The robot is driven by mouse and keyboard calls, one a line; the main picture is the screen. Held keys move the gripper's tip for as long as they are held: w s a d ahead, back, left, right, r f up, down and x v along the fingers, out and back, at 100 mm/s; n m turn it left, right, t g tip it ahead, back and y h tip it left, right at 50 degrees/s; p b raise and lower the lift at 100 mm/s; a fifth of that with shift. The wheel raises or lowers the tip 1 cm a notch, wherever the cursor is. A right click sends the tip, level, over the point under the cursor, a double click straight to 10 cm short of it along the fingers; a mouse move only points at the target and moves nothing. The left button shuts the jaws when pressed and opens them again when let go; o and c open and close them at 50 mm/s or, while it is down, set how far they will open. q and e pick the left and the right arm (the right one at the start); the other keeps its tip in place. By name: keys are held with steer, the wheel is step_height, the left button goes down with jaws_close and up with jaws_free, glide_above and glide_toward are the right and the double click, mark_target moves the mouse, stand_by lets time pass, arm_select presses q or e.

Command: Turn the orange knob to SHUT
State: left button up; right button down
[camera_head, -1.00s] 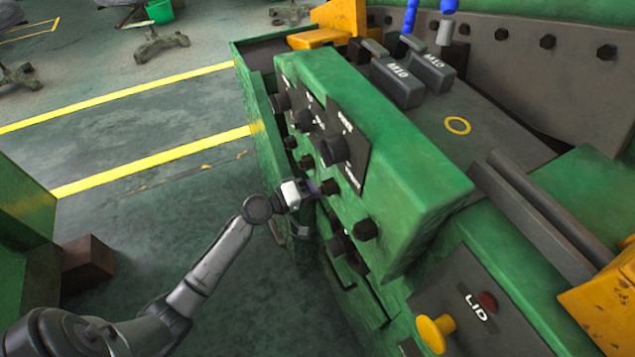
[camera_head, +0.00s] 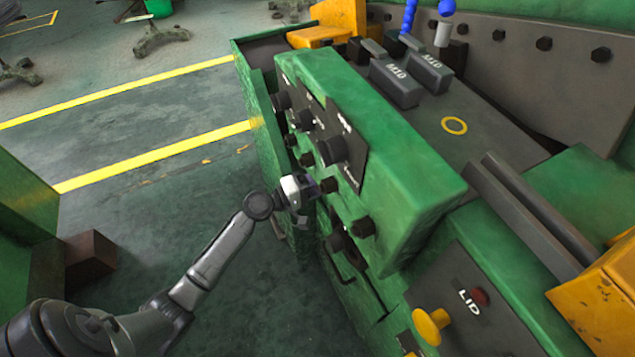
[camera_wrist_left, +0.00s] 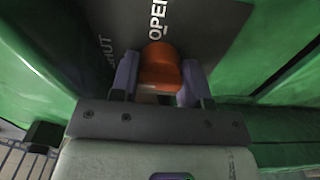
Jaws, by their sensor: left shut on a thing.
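The orange knob (camera_wrist_left: 160,66) shows in the left wrist view on a dark plate with white lettering. The word OPEN stands just above it and SHUT stands to its left. The knob's upper end is toward OPEN. My left gripper (camera_head: 313,187) is at the side face of the green machine's control box, and its fingers are hidden or too small to make out there. In the left wrist view its two purple-grey fingers are on either side of the knob, shut on it. The orange knob cannot be made out in the head view. My right gripper is not in view.
The green control box (camera_head: 400,150) carries several black knobs, one large (camera_head: 333,151), near my left gripper. A yellow knob (camera_head: 431,326) sits by the LID label at the lower right. The floor (camera_head: 150,210) left of the machine is clear, with yellow lines.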

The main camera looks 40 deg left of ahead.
arm_select(q)
steer(key=o, duration=0.9)
steer(key=shift+s, duration=0.15)
steer(key=shift+v, duration=6.75)
steer(key=shift+a, duration=0.1)
